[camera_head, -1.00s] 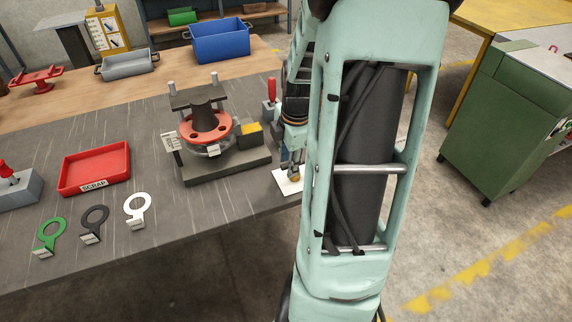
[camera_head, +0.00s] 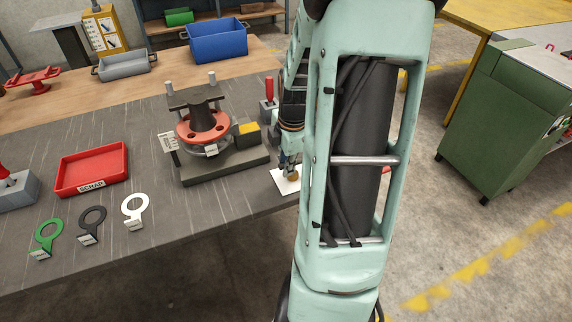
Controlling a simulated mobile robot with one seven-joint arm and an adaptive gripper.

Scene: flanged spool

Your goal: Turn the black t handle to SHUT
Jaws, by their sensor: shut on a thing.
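My gripper (camera_head: 289,165) points down at the table's right edge, mostly behind my own arm. It is shut at a small tan fitting (camera_head: 293,178) above a white plate (camera_head: 286,182). The black T handle itself is hidden by the gripper and arm, so its angle cannot be told. Any marking on the plate is too small to read.
A flanged spool (camera_head: 203,125) with a red ring stands on a dark base left of my gripper. A red-handled fixture (camera_head: 269,100) stands close behind. A red scrap tray (camera_head: 92,170) and three ring tags (camera_head: 92,220) lie farther left.

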